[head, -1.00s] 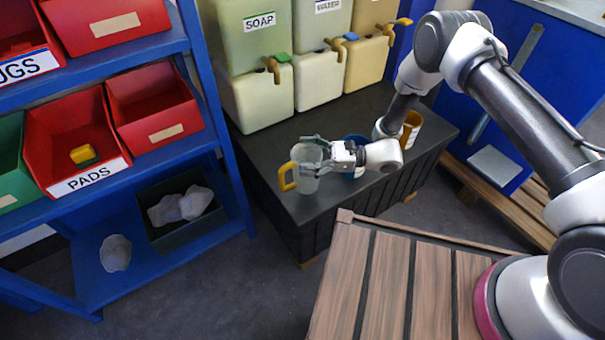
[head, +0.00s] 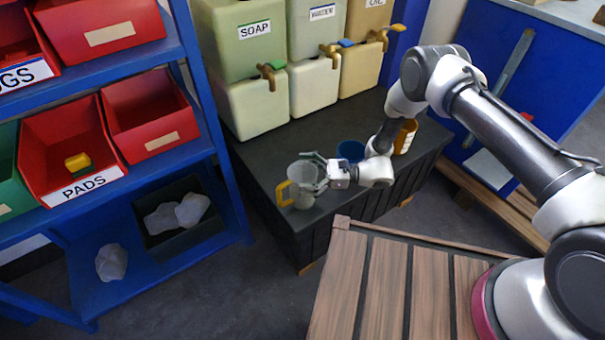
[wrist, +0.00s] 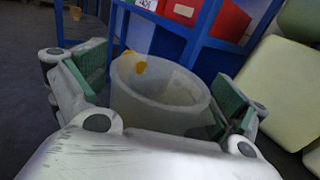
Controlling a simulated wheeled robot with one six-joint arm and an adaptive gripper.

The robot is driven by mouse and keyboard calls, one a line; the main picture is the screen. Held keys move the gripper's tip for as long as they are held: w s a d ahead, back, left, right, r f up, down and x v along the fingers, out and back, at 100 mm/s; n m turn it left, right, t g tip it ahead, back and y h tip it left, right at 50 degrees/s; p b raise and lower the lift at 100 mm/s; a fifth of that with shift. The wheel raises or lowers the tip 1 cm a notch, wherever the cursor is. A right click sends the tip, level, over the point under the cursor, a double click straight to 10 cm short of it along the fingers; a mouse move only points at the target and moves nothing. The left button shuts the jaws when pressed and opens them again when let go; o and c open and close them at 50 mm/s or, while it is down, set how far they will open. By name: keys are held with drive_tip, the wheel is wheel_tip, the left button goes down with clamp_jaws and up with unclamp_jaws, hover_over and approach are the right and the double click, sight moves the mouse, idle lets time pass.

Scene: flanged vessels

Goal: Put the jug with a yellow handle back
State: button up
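The jug with a yellow handle (head: 303,189) is a translucent pale vessel at the front left of the dark bench top (head: 262,163). It looks upright, with its handle toward the left. My gripper (head: 316,172) reaches in from the right, with its green-grey fingers on either side of the jug. In the wrist view the jug (wrist: 158,98) fills the space between the fingers, and its rim is open toward me. The right finger touches its wall; the left contact is hard to see. Whether the jug's base rests on the bench cannot be told.
A blue vessel (head: 350,150) and an orange one (head: 405,136) stand to the right, partly behind my arm. Soap and other tanks (head: 255,104) line the bench's back. A blue shelf (head: 233,190) with red bins stands left. A slatted wooden surface (head: 345,265) is in front.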

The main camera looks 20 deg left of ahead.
drive_tip(key=shift+d+r, duration=0.1)
drive_tip(key=shift+r, duration=0.05)
drive_tip(key=v, duration=0.7)
drive_tip(key=shift+d, duration=0.2)
drive_tip(key=shift+w+r, duration=0.1)
drive_tip(key=d+r+n+h, duration=0.25)
drive_tip(key=d+r, duration=0.25)
drive_tip(key=r, duration=0.5)
drive_tip(key=d+r+n+h, duration=0.25)
drive_tip(key=d+r, duration=0.25)
drive_tip(key=r, duration=0.4)
drive_tip(key=d+r+n+h, duration=0.2)
drive_tip(key=d+r+n, duration=0.3)
drive_tip(key=r, duration=0.5)
drive_tip(key=s+d+r+n+t+h, duration=0.1)
drive_tip(key=s+d+r+t+h, duration=0.2)
drive_tip(key=d, duration=0.7)
drive_tip(key=s+d+r+n+t+h, duration=0.2)
drive_tip(key=s+d+r+t+h, duration=0.1)
drive_tip(key=s+d+r, duration=0.5)
drive_tip(key=s+d+r+n+t+h, duration=0.1)
drive_tip(key=s+d+r+t+h, duration=0.2)
drive_tip(key=s+d, duration=0.4)
drive_tip(key=d+r+h, duration=0.1)
drive_tip(key=d+r, duration=0.1)
drive_tip(key=d, duration=0.3)
drive_tip(key=shift+d+r+n, duration=0.3)
drive_tip(key=shift+r, duration=0.1)
